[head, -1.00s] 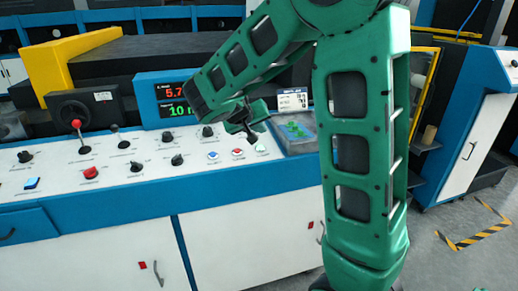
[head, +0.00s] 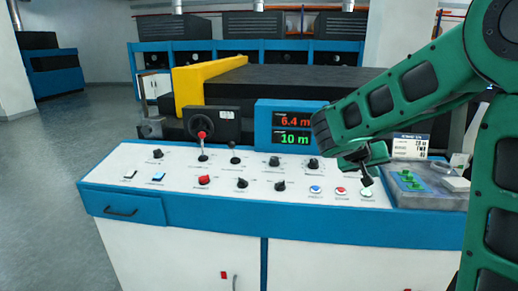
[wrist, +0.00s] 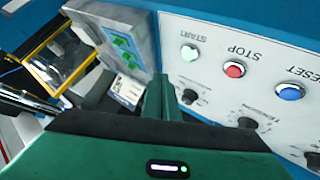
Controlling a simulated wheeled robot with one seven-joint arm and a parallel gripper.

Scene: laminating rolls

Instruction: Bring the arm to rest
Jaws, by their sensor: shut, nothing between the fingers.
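My gripper (head: 366,179) is shut and empty, with the fingers pointing down just over the right part of the white control panel (head: 130,165). In the head view its fingertips appear close to the pale green start button (head: 367,193); I cannot tell whether they touch. In the wrist view the closed fingers (wrist: 170,92) lie beside the start button (wrist: 190,53) and do not cover it. The red stop button (wrist: 233,69) and blue reset button (wrist: 290,91) are in a row with it. My green arm reaches in from the right.
The display (head: 291,127) reads 6.4 m over 10 m. A black lever with a red knob (head: 202,134) stands up at the panel's back. A tray with green pieces (head: 408,181) sits right of the buttons. The floor (head: 45,170) at left is clear.

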